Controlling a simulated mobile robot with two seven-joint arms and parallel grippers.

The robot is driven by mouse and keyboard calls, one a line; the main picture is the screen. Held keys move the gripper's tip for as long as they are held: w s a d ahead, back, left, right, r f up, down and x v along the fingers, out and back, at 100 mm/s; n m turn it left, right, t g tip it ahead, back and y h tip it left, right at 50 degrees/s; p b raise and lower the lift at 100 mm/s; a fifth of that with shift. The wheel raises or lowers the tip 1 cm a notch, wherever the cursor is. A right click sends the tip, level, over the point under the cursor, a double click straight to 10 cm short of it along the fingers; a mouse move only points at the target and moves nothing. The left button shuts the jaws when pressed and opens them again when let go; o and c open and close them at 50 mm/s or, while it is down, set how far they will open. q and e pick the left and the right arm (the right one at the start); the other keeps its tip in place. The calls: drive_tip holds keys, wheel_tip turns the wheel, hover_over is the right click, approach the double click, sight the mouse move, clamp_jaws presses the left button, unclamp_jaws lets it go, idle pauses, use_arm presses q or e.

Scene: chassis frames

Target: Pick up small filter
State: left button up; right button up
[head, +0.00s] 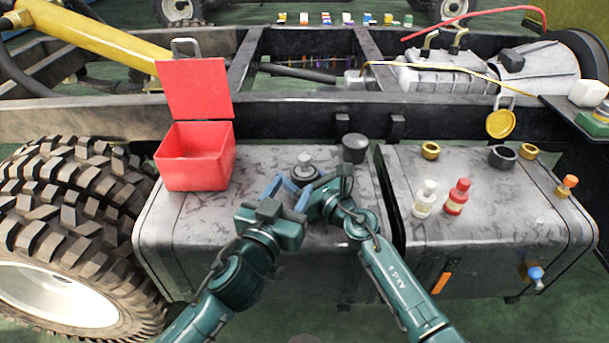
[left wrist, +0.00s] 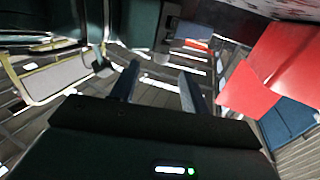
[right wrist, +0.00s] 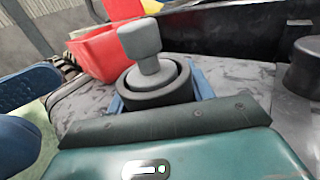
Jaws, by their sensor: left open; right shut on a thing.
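What looks like the small filter (head: 304,165) is a grey knob-topped piece sitting in a dark round ring on the left metal tank. In the right wrist view the grey piece (right wrist: 142,45) stands upright in the dark ring (right wrist: 158,92), between the blue fingers. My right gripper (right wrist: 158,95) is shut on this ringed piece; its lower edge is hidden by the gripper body. My left gripper (head: 288,187) is open and empty, just left of and in front of it. The left wrist view shows its two spread fingers (left wrist: 158,85) with nothing between them.
An open red box (head: 190,178) stands at the tank's back left. A black cylinder (head: 355,148) stands right of the filter. The right tank holds a white bottle (head: 425,200), a red bottle (head: 458,197) and several rings. A large tyre (head: 60,210) is at left.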

sight(302, 166)
use_arm(q)
drive_tip(key=x, duration=0.3)
drive_tip(key=shift+w+d, duration=0.15)
drive_tip(key=shift+w, duration=0.15)
drive_tip(key=shift+a+x, duration=0.1)
drive_tip(key=shift+x, duration=1.25)
drive_tip(key=shift+a+x, duration=0.15)
drive_tip(key=shift+x, duration=1.2)
drive_tip(key=shift+w, duration=0.1)
clamp_jaws()
wheel_tip(302, 166, up, 10)
drive_tip(key=shift+r, duration=0.1)
use_arm(e)
drive_tip(key=o, duration=1.2)
